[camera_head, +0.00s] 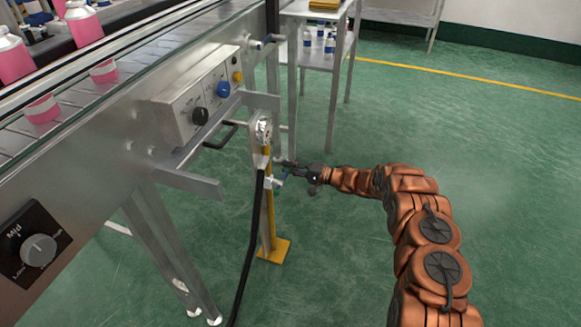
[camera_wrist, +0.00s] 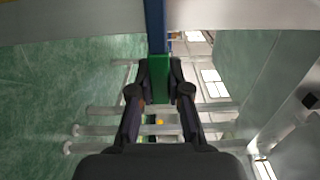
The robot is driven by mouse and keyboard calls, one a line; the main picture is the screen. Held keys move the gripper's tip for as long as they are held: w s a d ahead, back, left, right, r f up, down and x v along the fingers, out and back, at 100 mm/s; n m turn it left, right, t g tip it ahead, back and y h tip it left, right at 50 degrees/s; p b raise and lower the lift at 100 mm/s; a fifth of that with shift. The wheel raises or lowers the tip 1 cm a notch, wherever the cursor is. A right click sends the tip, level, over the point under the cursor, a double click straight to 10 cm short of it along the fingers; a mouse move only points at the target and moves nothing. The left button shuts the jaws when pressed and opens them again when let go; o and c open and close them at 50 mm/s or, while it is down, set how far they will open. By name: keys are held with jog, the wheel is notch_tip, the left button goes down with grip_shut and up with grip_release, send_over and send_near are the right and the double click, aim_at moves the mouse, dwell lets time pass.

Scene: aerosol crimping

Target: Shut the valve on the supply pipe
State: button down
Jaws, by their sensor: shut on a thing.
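The supply pipe (camera_head: 262,150) hangs from the side of the conveyor, with a black hose running down from it beside a yellow post. A small pale valve (camera_head: 270,182) with a blue part sits low on it. My gripper (camera_head: 286,168) reaches the valve from the right, with the arm nearly level. In the wrist view my gripper (camera_wrist: 159,80) has both fingertips against the sides of a green piece (camera_wrist: 159,75), which continues upward as a blue bar (camera_wrist: 155,25); this looks like the valve handle. The fingertips hide part of it, and the handle's exact angle is unclear in the head view.
The conveyor (camera_head: 110,130) with pink bottles (camera_head: 85,25) fills the left. A control box (camera_head: 200,100) with knobs and a metal bracket stick out above the valve. A metal shelf (camera_head: 310,12) stands behind. The green floor on the right is clear.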

jog(key=shift+s+a+f, duration=0.1)
jog(key=shift+f, duration=0.1)
jog(key=c, duration=1.4)
grip_release()
jog(key=o, duration=0.3)
jog(key=shift+r, duration=0.1)
jog(key=v, duration=1.2)
